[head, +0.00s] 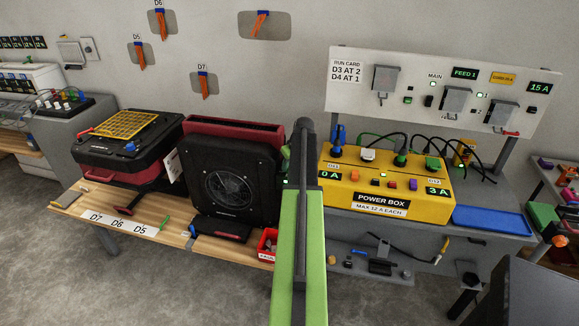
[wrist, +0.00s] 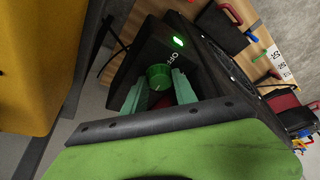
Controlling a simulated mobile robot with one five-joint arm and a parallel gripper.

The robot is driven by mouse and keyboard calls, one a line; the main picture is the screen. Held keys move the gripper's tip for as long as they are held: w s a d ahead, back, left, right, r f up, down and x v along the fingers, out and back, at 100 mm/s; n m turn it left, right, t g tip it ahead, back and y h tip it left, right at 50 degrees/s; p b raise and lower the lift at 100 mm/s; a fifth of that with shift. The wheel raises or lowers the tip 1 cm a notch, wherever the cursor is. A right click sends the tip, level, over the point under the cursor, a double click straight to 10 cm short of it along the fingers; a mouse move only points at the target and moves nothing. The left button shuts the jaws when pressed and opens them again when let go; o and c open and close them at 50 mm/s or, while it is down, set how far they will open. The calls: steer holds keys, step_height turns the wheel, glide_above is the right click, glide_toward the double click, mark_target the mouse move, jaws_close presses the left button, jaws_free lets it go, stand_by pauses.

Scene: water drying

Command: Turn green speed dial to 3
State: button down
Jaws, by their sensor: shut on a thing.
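The green speed dial (wrist: 158,74) is on the side panel of a black blower fan (wrist: 208,62). A pale pointer mark shows on its face, but I cannot read the setting. The word OFF is printed beside it, and a green lamp (wrist: 178,41) glows near it. My gripper (wrist: 158,84) has one pale green finger on each side of the dial and is shut on it. In the head view the blower fan (head: 232,170) stands on the wooden bench, its right side beside my arm. My arm mostly hides the dial and gripper there.
The yellow power box (head: 375,196) with plugs and cables stands close right of my arm, reading 0 A and 3 A. A black and red unit (head: 125,145) stands left on the wooden bench (head: 80,200). A red bin (head: 267,242) sits at its front edge.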

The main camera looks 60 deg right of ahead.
steer(key=shift+m+g+h, duration=0.3)
steer(key=shift+m, duration=0.6)
steer(key=c, duration=1)
jaws_free()
steer(key=p+v, duration=1.6)
steer(key=v, duration=0.1)
steer(key=shift+r, duration=0.2)
steer(key=shift+s, duration=0.15)
